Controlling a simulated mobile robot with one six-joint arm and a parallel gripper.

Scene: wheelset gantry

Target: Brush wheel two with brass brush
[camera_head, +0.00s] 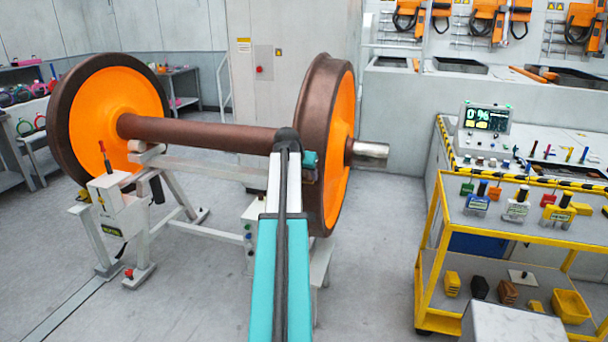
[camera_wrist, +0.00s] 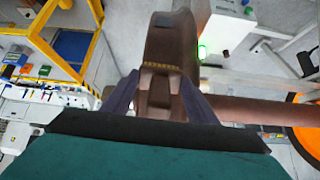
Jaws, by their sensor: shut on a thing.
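The wheelset has two orange-faced wheels with brown rims, a left wheel (camera_head: 105,115) and a right wheel (camera_head: 340,130), joined by a brown axle (camera_head: 200,133). No label shows which is wheel two. In the wrist view my gripper (camera_wrist: 160,92) is shut on a brown-bodied brush (camera_wrist: 158,84) with a row of yellowish bristles (camera_wrist: 160,66). The bristles face the brown tread of the right wheel (camera_wrist: 172,40) and are at or very close to it; contact is not certain. In the head view my arm hides the gripper and brush.
A monitor (camera_head: 487,118) reading 0 % stands on the bench at right. A yellow cart (camera_head: 432,255) holds bottles and blocks. A white stand (camera_head: 120,215) with a red-tipped lever is by the left wheel. The floor (camera_head: 375,285) between wheelset and cart is clear.

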